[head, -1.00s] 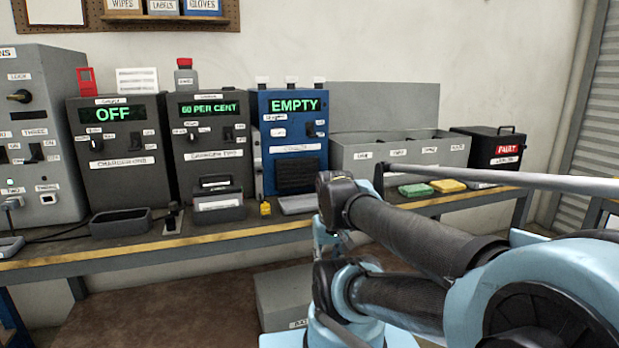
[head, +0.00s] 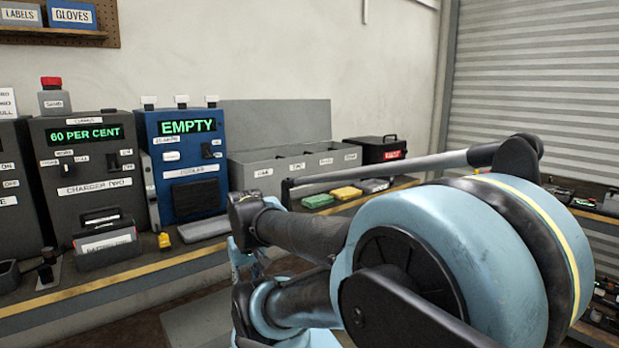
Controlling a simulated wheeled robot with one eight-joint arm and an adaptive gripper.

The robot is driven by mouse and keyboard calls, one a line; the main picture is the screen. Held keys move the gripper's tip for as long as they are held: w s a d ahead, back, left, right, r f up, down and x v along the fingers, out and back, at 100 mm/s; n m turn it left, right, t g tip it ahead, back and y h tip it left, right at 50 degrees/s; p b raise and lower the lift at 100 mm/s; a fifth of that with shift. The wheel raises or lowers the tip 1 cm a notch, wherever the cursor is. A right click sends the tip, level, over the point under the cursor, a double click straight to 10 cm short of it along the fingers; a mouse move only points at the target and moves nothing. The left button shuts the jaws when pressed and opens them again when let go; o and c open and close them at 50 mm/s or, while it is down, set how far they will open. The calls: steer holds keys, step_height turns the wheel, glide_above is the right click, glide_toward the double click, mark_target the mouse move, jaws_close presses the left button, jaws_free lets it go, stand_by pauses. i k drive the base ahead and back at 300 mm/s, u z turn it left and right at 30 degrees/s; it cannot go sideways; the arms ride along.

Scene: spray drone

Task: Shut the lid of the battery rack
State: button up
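The battery rack appears to be the long grey box (head: 262,178) on the bench against the back wall, right of the blue charger. Its top is open and shows divided compartments; small labels run along its front. Its flat grey lid (head: 275,124) stands raised upright along the back edge. What the compartments hold cannot be made out. My blue and black arm fills the lower right and middle, in front of the bench. My gripper cannot be made out in this view. A grey rod crosses in front of the rack's lower right part.
The blue charger (head: 187,165) reading EMPTY stands left of the rack. Charger two (head: 88,170) stands farther left. A black box (head: 378,149) with a red label sits right of the rack. Green (head: 317,201) and yellow (head: 345,192) pads lie in front. A shutter is at right.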

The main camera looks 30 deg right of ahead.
mark_target(250, 125)
steer(key=z, duration=0.75)
steer(key=k, duration=1.15)
steer(key=z, duration=0.75)
steer(key=i, duration=1.5)
steer(key=u, duration=0.3)
steer(key=i, duration=0.7)
steer(key=u, duration=0.45)
